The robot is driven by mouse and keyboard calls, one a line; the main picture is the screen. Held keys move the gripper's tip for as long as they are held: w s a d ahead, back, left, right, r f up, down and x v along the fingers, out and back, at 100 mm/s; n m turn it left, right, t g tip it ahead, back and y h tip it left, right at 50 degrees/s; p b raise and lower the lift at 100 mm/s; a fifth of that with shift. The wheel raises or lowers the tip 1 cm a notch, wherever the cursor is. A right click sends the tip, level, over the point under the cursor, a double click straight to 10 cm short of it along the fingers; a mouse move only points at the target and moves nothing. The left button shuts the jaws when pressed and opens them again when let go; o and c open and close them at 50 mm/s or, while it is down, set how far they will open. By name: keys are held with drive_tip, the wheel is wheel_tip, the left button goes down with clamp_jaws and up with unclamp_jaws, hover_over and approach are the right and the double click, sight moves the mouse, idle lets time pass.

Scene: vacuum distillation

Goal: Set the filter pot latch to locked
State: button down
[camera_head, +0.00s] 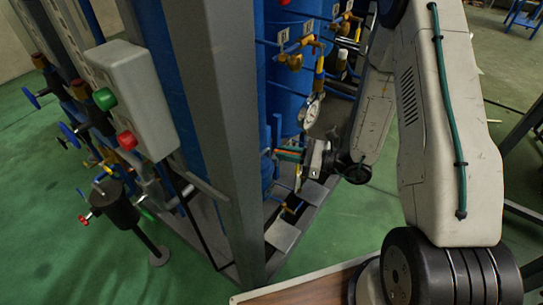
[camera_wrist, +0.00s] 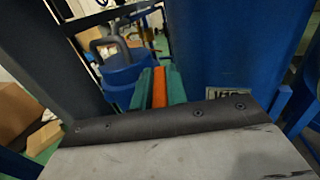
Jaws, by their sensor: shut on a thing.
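My gripper (camera_head: 289,155) reaches left toward the blue vessel (camera_head: 282,95) behind the grey post. In the wrist view its two green fingers (camera_wrist: 160,88) are shut on a narrow orange part (camera_wrist: 159,88) between them. I cannot tell for sure whether this orange part is the filter pot latch. A smaller blue pot (camera_wrist: 124,77) with a grey curved handle (camera_wrist: 108,48) stands just beyond the fingertips, left of centre. The far end of the grip is small and partly hidden, so I cannot tell the latch's position.
A thick grey post (camera_head: 225,130) stands close to the left of my gripper. A grey box (camera_head: 132,100) with green and red buttons is farther left.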

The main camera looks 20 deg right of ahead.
drive_tip(key=c, duration=1.4)
unclamp_jaws()
drive_tip(key=v, duration=0.8)
